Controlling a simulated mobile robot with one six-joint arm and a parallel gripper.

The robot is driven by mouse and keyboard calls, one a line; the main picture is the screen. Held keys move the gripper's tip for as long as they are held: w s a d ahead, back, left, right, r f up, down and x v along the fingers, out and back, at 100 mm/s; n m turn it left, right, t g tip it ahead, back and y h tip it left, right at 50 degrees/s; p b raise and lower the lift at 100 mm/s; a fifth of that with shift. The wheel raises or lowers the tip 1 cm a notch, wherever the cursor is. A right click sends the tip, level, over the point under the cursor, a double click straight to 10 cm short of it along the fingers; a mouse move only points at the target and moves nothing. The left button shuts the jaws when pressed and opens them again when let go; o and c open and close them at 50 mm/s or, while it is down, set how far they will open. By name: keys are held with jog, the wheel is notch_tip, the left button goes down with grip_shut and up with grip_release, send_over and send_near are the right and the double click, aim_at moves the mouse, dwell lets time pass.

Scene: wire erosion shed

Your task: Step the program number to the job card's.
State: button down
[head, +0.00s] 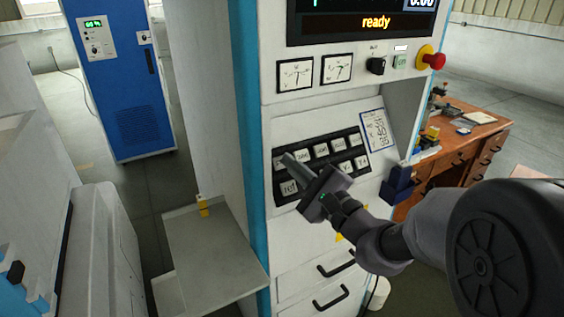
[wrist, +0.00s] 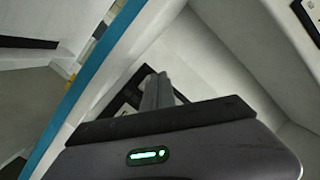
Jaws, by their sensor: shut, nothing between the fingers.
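A black key panel (head: 321,155) with two rows of pale keys is set in the white machine front in the head view. My gripper (head: 290,160) is shut and empty, its fingertips over the panel's left part, hiding some keys. I cannot tell whether the fingertips touch a key. In the wrist view the closed fingers (wrist: 157,90) stand in front of a dark part of the panel (wrist: 125,100). The screen (head: 362,22) above shows "ready" in orange.
Two dials (head: 295,74), a black knob (head: 376,65) and a red emergency button (head: 433,60) sit above the panel. A dark blue box (head: 397,183) juts out at the right. A grey shelf (head: 205,250) with a yellow item (head: 202,205) is at the left. A wooden desk (head: 462,150) stands behind.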

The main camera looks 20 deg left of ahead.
jog(key=shift+f+b, duration=0.1)
jog(key=shift+b, duration=0.2)
jog(key=shift+w+a+f, duration=0.15)
jog(key=shift+w+a, duration=0.1)
jog(key=shift+w+a+f+b, duration=0.2)
jog(key=shift+a+f+b, duration=0.05)
jog(key=shift+b, duration=0.2)
dwell(0.6)
dwell(0.3)
jog(key=shift+s+d+r, duration=0.45)
jog(key=shift+d+r, duration=0.05)
jog(key=shift+s+d+r+p, duration=0.45)
jog(key=shift+s+d+r, duration=0.85)
jog(key=shift+d+r, duration=0.2)
jog(key=shift+s, duration=0.1)
dwell(1.6)
